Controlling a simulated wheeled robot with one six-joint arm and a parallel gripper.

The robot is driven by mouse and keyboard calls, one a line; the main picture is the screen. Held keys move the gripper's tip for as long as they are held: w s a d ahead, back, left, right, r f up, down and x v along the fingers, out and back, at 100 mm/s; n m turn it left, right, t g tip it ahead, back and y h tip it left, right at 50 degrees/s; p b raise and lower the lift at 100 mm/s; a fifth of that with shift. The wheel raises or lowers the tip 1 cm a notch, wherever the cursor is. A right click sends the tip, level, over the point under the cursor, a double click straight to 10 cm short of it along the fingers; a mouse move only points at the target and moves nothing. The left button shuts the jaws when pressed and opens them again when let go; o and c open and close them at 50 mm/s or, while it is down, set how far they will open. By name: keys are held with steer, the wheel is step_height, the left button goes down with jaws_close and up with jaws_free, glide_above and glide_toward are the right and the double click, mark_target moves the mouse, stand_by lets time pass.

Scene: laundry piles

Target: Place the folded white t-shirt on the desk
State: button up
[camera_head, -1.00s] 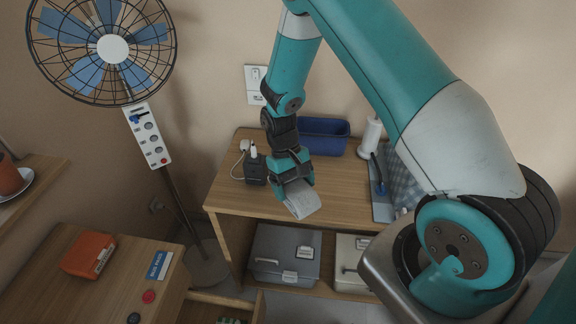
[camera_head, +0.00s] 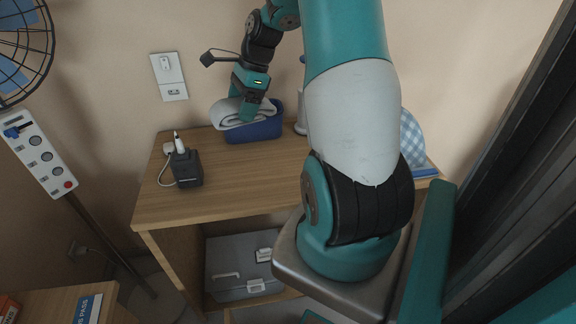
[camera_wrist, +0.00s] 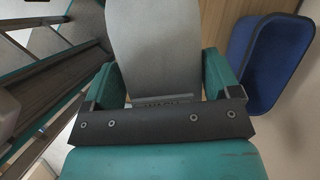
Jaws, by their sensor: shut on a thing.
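The folded white t-shirt (camera_head: 232,114), greyish in this light, is held in my gripper (camera_head: 247,112) at the back of the wooden desk (camera_head: 235,185). In the head view it overlaps the left side of the blue bin (camera_head: 262,130); I cannot tell whether it touches the bin or the desk. In the wrist view the shirt (camera_wrist: 158,45) lies between the two green fingers of my gripper (camera_wrist: 160,85), and the blue bin (camera_wrist: 240,50) is beside it on the right. The far end of the shirt is cut off there.
A black charger block (camera_head: 186,168) with a white plug and cable stands on the desk's left. A wall socket (camera_head: 169,76) is behind. A grey case (camera_head: 240,265) sits on the shelf below. The front middle of the desktop is bare. A fan pole stands left.

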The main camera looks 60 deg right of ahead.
mark_target(239, 125)
steer(key=d+m, duration=0.1)
steer(key=s+d+m, duration=0.1)
steer(key=shift+s+r+m+t+h+b, duration=0.25)
steer(key=shift+s+m+t+h+b, duration=0.05)
steer(key=shift+t+h+b, duration=0.1)
step_height(239, 125, down, 20)
steer(key=shift+d+r, duration=0.1)
steer(key=shift+r, duration=0.1)
steer(key=shift+f, duration=0.1)
